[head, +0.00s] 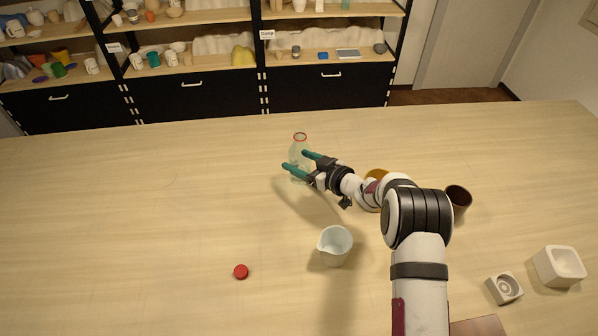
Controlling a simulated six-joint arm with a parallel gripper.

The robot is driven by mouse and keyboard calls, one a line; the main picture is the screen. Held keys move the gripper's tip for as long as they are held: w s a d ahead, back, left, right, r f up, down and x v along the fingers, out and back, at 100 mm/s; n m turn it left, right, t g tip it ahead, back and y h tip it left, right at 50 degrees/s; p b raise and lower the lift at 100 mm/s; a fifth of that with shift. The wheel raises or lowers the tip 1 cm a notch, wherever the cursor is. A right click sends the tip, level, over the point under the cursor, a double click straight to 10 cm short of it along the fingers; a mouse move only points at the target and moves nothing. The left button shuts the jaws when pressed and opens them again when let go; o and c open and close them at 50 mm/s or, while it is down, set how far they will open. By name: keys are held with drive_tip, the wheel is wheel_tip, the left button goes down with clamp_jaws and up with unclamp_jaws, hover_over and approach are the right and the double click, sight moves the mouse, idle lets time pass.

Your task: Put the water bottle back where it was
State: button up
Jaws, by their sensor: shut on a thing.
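The water bottle (298,148) is clear and pale, with a red ring around its open top, and stands roughly upright near the back middle of the table. My gripper (294,160) reaches in from the right and its teal fingers are shut on the bottle's body. The lower part of the bottle is partly hidden by the fingers. I cannot tell whether its base touches the table. A small red cap (240,271) lies on the table at the front left, apart from the bottle.
A pale spouted jug (335,246) stands in front of my arm. An orange item (376,174) is partly hidden behind the arm. A dark cup (458,198), a grey block (504,289) and a white block-shaped bowl (558,266) stand at the right. The table's left is clear.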

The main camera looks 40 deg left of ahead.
drive_tip(key=shift+s+a+f, duration=0.1)
drive_tip(key=shift+f, duration=1)
drive_tip(key=shift+a+f, duration=0.1)
drive_tip(key=shift+f, duration=0.95)
